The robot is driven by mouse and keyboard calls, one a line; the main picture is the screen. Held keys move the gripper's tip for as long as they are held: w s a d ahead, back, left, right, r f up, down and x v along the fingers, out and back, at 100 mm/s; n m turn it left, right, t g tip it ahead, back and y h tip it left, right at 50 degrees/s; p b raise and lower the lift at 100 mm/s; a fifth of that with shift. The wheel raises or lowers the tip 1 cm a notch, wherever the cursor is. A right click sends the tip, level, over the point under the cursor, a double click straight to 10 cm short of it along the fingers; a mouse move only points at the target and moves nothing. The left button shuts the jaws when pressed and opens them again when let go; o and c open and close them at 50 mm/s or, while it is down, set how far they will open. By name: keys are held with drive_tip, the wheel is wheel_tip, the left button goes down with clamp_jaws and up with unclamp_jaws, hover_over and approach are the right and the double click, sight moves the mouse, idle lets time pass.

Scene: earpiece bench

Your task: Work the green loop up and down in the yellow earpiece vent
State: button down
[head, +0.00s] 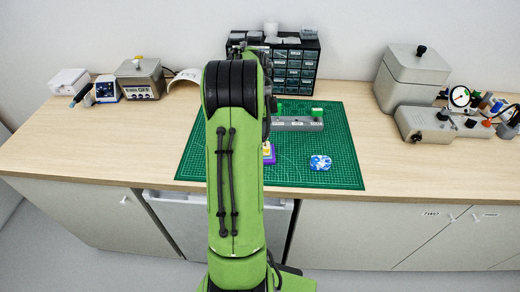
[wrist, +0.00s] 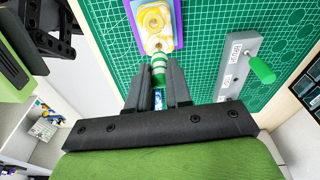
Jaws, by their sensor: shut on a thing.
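My gripper (wrist: 158,72) is shut on the green loop tool (wrist: 160,59), whose handle has green and white bands. The handle's far end points at the yellow earpiece (wrist: 153,20), a swirled yellow and white piece on a purple base (wrist: 178,30). The loop tip is not clear, so I cannot tell whether it is in the vent. In the head view my arm hides the gripper, and only a bit of the earpiece (head: 266,148) and the purple base (head: 271,157) shows beside it.
A grey rack (wrist: 236,62) with an upright green-handled tool (wrist: 262,69) stands right of the earpiece in the wrist view. A blue and white piece (head: 320,162) lies on the green cutting mat (head: 343,150). Drawers (head: 294,68) stand behind. The mat's right front is mostly free.

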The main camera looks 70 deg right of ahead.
drive_tip(key=shift+r, duration=0.1)
idle(0.3)
drive_tip(key=shift+r+p, duration=0.45)
drive_tip(key=shift+p, duration=0.05)
drive_tip(key=shift+f, duration=0.15)
drive_tip(key=shift+f+b, duration=0.45)
drive_tip(key=shift+b, duration=0.1)
drive_tip(key=shift+r, duration=0.1)
drive_tip(key=shift+r+p, duration=0.5)
drive_tip(key=shift+f, duration=0.1)
drive_tip(key=shift+f+b, duration=0.55)
drive_tip(key=shift+r, duration=0.1)
